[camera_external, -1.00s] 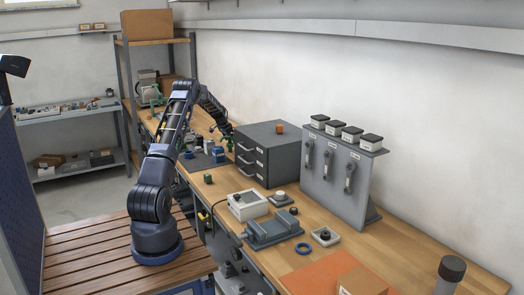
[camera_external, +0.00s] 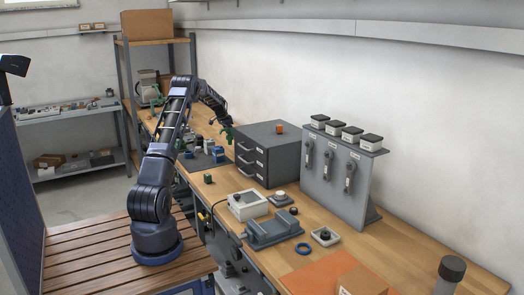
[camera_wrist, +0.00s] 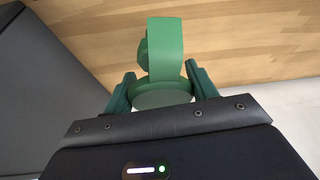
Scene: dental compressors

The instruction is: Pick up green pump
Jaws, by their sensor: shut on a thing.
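The green pump (camera_wrist: 165,50) sits between the two fingers of my gripper (camera_wrist: 161,88) in the wrist view, with its rounded body toward the palm and a thick upright part pointing away. My gripper is shut on it. In the external view my gripper (camera_external: 222,122) is beside the left end of the grey drawer cabinet, and the green pump (camera_external: 229,133) shows small below it. The pump appears held above the wooden bench; the exact gap is hard to tell.
The grey drawer cabinet (camera_external: 262,155) stands close to the right of my gripper. Small blue and grey parts (camera_external: 217,154) lie on a dark mat below. A grey panel with black-topped boxes (camera_external: 342,165) stands farther right.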

